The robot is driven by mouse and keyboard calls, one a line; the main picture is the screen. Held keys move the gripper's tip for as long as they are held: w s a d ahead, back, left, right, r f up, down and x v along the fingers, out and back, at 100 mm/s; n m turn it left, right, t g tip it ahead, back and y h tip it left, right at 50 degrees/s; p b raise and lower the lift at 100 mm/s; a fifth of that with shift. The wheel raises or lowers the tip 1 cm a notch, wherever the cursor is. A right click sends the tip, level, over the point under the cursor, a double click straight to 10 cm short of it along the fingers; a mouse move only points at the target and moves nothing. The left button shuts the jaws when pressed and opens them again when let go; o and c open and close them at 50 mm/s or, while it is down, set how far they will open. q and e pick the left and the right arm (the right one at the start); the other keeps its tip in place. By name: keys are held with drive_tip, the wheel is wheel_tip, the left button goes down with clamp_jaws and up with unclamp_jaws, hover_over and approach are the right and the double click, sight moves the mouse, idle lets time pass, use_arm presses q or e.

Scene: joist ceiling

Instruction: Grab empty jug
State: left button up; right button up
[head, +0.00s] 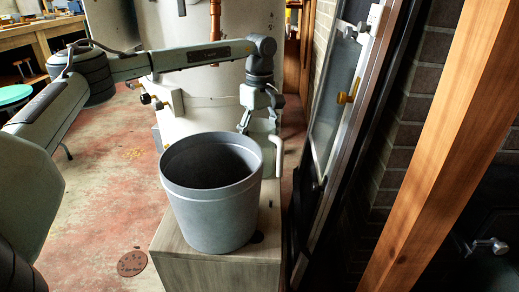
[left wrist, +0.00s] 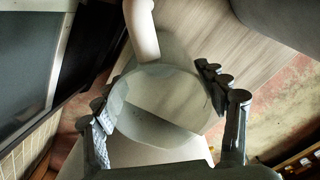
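The jug (left wrist: 160,110) shows in the left wrist view as a see-through round body with a pale cream handle (left wrist: 141,28) toward the top. No contents are visible in it. In the head view its pale handle (head: 279,152) shows just right of a grey bucket, which hides most of the rest. My left gripper (head: 261,118) points down behind the bucket. In the left wrist view its two fingers (left wrist: 160,115) are spread on either side of the jug. The right finger looks very close to the jug; contact is unclear. My right gripper is not in view.
The grey bucket (head: 212,205) stands on a wood-grain cabinet (head: 210,272), in front of the jug. A large pale tank (head: 215,85) rises behind. A dark-framed glass door (head: 338,100) and a timber post (head: 435,150) are close on the right. Open floor (head: 110,190) lies left.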

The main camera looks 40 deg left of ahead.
use_arm(q)
drive_tip(key=c, duration=0.5)
drive_tip(key=shift+o, duration=0.2)
drive_tip(key=shift+r, duration=0.1)
